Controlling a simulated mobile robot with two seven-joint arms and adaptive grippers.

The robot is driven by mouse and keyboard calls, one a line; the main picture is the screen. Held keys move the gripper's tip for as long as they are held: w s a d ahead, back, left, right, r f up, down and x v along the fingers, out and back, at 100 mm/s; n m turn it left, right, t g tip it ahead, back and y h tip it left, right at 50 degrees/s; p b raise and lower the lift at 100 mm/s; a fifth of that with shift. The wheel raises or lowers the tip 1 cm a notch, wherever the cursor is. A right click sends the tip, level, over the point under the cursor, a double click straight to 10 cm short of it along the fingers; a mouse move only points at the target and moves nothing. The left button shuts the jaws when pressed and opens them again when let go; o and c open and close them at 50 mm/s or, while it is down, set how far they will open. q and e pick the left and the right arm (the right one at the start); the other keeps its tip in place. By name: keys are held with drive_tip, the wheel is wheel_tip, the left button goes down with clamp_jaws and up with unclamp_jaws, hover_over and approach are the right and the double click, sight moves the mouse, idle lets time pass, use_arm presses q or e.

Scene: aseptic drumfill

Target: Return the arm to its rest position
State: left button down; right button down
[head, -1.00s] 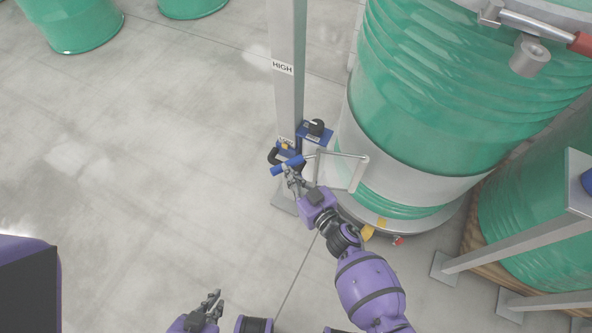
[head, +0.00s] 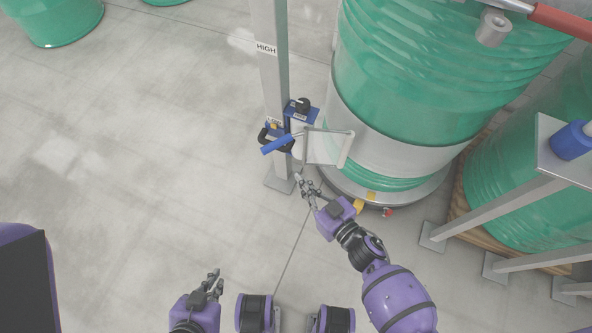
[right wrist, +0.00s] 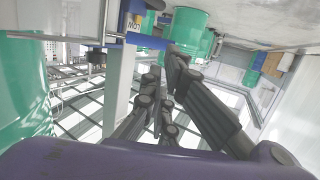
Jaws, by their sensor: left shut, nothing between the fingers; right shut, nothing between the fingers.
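My right gripper (head: 306,187) is shut and empty in the head view, just below and right of the blue handle and its clamp unit. Its dark fingers also show in the right wrist view (right wrist: 165,88), with nothing between them. My left gripper (head: 211,280) is shut and empty over the bare floor at the bottom. The blue handle (head: 277,145) sits on the blue unit (head: 301,113) on the metal post (head: 270,60), apart from my right fingers.
A large green drum (head: 420,70) with a grey band stands right of the post. A metal frame (head: 500,205) and another green drum (head: 530,190) are at the right. A clear guard plate (head: 325,148) juts out beside the blue unit. The floor (head: 120,170) at left is free.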

use_arm(q)
drive_tip(key=shift+w, duration=0.1)
use_arm(e)
drive_tip(key=shift+s+d+r, duration=0.1)
drive_tip(key=shift+s+d, duration=0.15)
drive_tip(key=shift+s, duration=0.15)
